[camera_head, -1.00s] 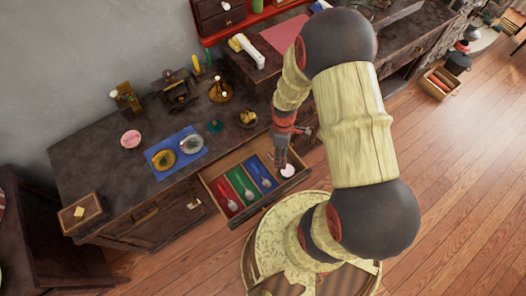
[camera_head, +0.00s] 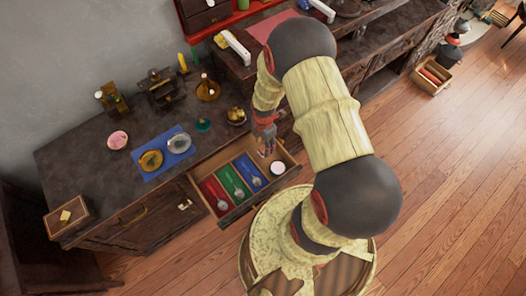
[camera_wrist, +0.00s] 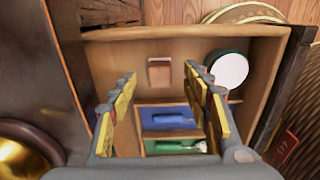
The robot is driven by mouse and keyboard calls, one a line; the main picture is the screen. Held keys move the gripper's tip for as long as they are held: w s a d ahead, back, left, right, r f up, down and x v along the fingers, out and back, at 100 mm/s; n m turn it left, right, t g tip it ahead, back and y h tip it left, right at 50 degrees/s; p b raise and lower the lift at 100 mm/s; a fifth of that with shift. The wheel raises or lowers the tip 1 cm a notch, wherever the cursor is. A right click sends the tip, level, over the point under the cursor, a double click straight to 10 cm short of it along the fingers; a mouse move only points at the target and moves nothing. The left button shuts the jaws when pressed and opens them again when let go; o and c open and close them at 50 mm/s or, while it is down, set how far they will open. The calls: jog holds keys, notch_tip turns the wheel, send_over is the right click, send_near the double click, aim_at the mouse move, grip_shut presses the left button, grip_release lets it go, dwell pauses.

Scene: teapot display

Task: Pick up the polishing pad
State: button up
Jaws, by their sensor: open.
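A small brown block with a paler front face (camera_wrist: 159,72), most likely the polishing pad, sits in the bare wooden compartment of the open drawer in the wrist view. I cannot make it out in the head view. My gripper (camera_wrist: 160,88) is open and empty, with the block showing between its fingertips, apparently beyond them. In the head view my gripper (camera_head: 266,143) is over the drawer's back right end. A round white-topped item with a dark green rim (camera_wrist: 230,69) lies right of the block, close to the right finger; it also shows in the head view (camera_head: 277,168).
The drawer (camera_wrist: 262,75) has raised walls around the block. Its blue (camera_wrist: 168,118) and green (camera_wrist: 172,146) lined compartments hold spoons, and a red one (camera_head: 214,196) lies farther left. The dark cabinet top (camera_head: 85,165) bears a blue mat (camera_head: 169,167) with round items.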

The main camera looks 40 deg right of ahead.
notch_tip(320, 180, down, 4)
jog(key=shift+b, duration=0.8)
jog(key=shift+c, duration=1.2)
grip_shut()
jog(key=shift+r, duration=0.15)
notch_tip(320, 180, up, 4)
jog(key=shift+f+p, duration=0.2)
jog(key=shift+p, duration=1.05)
jog(key=s+a+r+p, duration=0.5)
jog(key=s+a+r, duration=0.2)
jog(key=s+r, duration=0.2)
jog(key=shift+s+a+p, duration=0.3)
jog(key=shift+s+a, duration=0.1)
jog(key=shift+s, duration=0.85)
